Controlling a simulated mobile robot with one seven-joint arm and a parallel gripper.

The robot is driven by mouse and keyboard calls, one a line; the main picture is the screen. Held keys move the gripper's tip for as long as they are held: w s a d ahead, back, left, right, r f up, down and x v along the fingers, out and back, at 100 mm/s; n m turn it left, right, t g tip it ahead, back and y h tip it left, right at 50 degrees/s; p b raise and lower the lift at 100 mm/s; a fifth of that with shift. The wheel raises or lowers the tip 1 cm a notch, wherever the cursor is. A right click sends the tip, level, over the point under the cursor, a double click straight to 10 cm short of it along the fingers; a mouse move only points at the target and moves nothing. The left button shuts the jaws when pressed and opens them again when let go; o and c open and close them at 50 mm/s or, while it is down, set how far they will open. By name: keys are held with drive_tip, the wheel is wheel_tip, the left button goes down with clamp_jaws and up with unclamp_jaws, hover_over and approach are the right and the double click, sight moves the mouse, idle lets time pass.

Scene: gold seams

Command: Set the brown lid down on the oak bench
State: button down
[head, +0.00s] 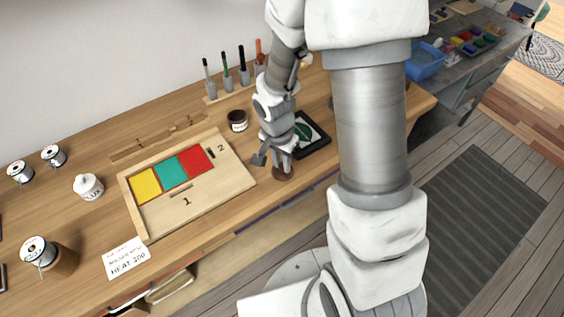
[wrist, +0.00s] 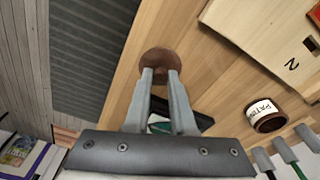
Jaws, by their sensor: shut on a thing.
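My gripper (wrist: 160,72) is shut on the brown lid (wrist: 160,59), a small round disc at its fingertips. In the head view my gripper (head: 280,164) points down near the front edge of the oak bench (head: 320,178), with the lid (head: 283,174) just under it. The lid is close to the bench top; I cannot tell whether it touches. In the wrist view the bench (wrist: 212,62) lies under and to the right of the lid, with its front edge just left of it.
A dark jar (head: 237,121) with a white label stands behind my gripper. A black-framed pad (head: 313,134) lies right of it. A wooden tray (head: 236,180) with coloured tiles lies to the left. Upright tools (head: 227,80) stand at the back. Floor lies beyond the front edge.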

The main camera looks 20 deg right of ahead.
drive_tip(key=shift+f, duration=0.3)
drive_tip(key=c, duration=0.8)
unclamp_jaws()
drive_tip(key=shift+r, duration=0.1)
drive_tip(key=shift+o, duration=0.2)
drive_tip(key=shift+r, duration=0.1)
wheel_tip(320, 180, up, 11)
drive_tip(key=p, duration=0.2)
wheel_tip(320, 180, up, 14)
drive_tip(key=f+n+t, duration=0.1)
drive_tip(key=n+t, duration=0.2)
drive_tip(key=n, duration=0.3)
hover_over(279, 174)
drive_tip(key=s+d, duration=0.1)
drive_tip(key=s, duration=0.6)
drive_tip(key=s+r+n+t+y, duration=0.1)
drive_tip(key=s+r+n, duration=0.3)
drive_tip(key=s+r, duration=0.1)
drive_tip(key=shift+s+t, duration=0.3)
drive_tip(key=shift+s, duration=0.3)
